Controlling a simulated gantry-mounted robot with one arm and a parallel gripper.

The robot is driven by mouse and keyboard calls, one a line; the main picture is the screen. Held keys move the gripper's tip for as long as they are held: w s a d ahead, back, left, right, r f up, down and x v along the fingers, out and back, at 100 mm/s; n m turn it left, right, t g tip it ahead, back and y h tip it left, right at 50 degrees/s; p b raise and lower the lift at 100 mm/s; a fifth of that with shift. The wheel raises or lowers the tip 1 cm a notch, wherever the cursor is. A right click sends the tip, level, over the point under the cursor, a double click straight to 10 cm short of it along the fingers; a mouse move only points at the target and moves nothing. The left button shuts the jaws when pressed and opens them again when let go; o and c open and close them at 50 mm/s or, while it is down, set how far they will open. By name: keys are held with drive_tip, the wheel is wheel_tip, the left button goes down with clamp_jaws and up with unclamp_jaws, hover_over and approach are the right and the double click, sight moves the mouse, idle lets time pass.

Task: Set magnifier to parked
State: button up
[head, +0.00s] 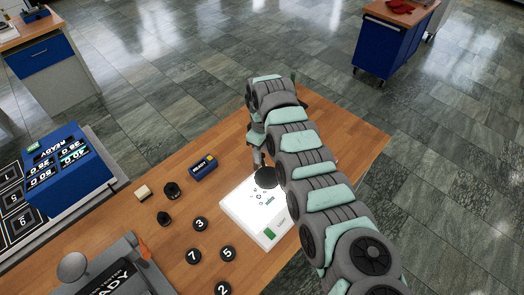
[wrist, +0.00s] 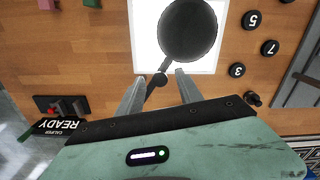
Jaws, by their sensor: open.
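The magnifier (head: 265,177) shows as a round dark disc over the lit white light box (head: 235,205). In the wrist view the magnifier (wrist: 188,30) covers part of the bright panel, and a thin dark arm with a small knob (wrist: 160,79) runs from it toward my gripper. My gripper (wrist: 160,75) is open, with one finger on each side of the knob and arm. I cannot tell whether either finger touches them. In the head view my gripper (head: 258,150) is just behind the disc, partly hidden by my arm.
Several black numbered discs (head: 200,223) lie left of the light box. A blue block marked READY (head: 203,167), small knobs (head: 172,190) and a beige block (head: 143,192) stand behind them. A blue display unit (head: 70,165) is at the left. Bare wood (head: 355,145) shows at the right.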

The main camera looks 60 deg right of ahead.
drive_tip(key=shift+c, duration=0.4)
clamp_jaws()
idle(0.9)
